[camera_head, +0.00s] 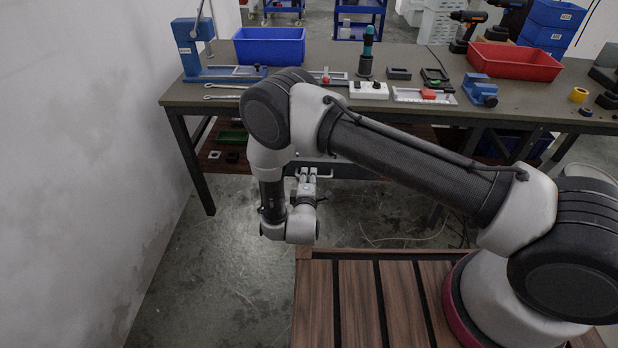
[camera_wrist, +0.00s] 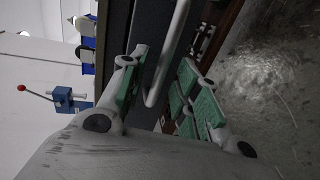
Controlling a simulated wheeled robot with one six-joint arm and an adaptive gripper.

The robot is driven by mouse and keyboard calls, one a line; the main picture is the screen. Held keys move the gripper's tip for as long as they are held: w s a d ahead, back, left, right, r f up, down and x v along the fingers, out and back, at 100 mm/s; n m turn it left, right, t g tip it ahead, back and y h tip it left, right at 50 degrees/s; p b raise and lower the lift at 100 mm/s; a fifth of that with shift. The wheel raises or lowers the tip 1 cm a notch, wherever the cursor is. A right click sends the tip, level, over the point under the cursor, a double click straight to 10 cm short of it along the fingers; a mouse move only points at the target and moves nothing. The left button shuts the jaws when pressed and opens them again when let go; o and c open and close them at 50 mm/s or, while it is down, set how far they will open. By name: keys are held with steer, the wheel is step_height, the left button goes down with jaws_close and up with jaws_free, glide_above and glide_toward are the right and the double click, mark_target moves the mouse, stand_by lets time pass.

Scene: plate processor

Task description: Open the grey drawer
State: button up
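The grey drawer (camera_head: 350,170) is under the workbench top, mostly hidden behind my arm in the head view. Its pale bar handle (camera_wrist: 165,60) shows clearly in the wrist view, running at a slant in front of the dark drawer front. My gripper (camera_head: 309,175) is in front of the drawer at handle height. In the wrist view my gripper (camera_wrist: 162,75) is open, with its green-padded fingers on either side of the handle. There is a visible gap to the right finger; contact with the left finger cannot be told.
The workbench (camera_head: 420,112) holds a blue bin (camera_head: 270,47), a red bin (camera_head: 513,62), a blue press (camera_head: 190,45) and several small tools. A lower shelf (camera_head: 222,160) is below it. Bare floor (camera_head: 215,270) lies to the left, beside a wall (camera_head: 80,150).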

steer(key=shift+w+f, duration=0.15)
steer(key=shift+w, duration=0.55)
jaws_close()
steer(key=shift+f+v, duration=0.2)
steer(key=shift+v, duration=0.75)
steer(key=shift+f+v, duration=0.2)
steer(key=shift+v, duration=0.75)
jaws_free()
